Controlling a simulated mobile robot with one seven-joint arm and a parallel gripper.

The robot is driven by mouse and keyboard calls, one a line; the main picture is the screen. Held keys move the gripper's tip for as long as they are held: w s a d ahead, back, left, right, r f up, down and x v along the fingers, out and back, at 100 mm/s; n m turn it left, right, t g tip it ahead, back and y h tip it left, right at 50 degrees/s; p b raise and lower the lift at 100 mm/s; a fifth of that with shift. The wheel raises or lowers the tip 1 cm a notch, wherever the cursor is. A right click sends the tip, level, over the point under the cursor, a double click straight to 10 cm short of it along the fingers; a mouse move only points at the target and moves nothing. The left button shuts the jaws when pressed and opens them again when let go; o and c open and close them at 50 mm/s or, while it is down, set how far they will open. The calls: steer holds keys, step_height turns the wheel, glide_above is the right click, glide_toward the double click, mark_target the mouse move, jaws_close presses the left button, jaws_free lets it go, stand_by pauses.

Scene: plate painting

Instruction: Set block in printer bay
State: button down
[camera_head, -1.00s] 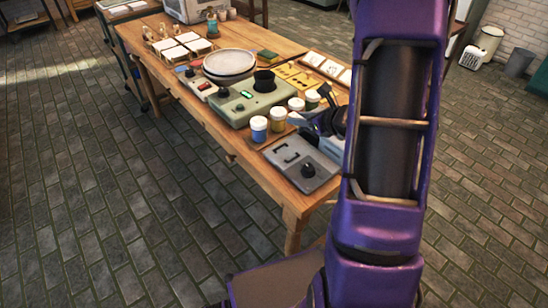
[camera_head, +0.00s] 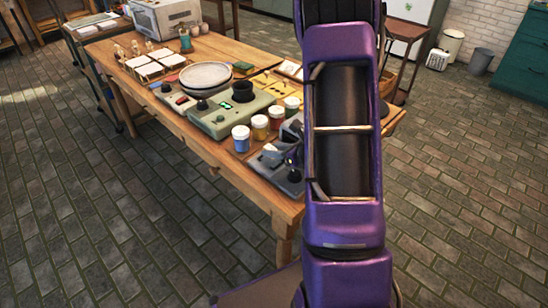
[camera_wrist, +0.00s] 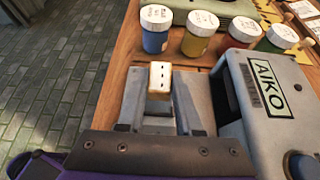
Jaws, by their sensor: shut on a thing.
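A small cream block (camera_wrist: 160,74) with brown edges and dark marks on its top is between the fingers of my gripper (camera_wrist: 163,98) in the wrist view. My gripper is shut on it. The printer (camera_wrist: 272,110), a grey box with an AIKO label, is right of the block in the wrist view, apart from it. In the head view my gripper (camera_head: 290,156) is low over the near end of the table, partly behind my arm. The block cannot be made out there. The bay is hidden or cannot be told.
Lidded paint jars (camera_head: 241,138) stand in a row beyond my gripper. Behind them are a green device (camera_head: 230,115) with a black cup and a plate on a stand (camera_head: 205,75). Small white tiles (camera_head: 150,68) lie further back. The table's front edge (camera_head: 215,155) is clear.

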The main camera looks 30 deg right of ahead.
steer(key=shift+f, duration=1.15)
steer(key=shift+f+b, duration=0.2)
steer(key=shift+b, duration=0.15)
steer(key=c, duration=0.6)
jaws_free()
steer(key=shift+r, duration=0.2)
steer(key=shift+s+d+r+p, duration=0.1)
steer(key=shift+s+r+p, duration=0.1)
steer(key=shift+p, duration=0.15)
steer(key=p+v, duration=0.1)
steer(key=v, duration=1)
steer(key=shift+s, duration=0.25)
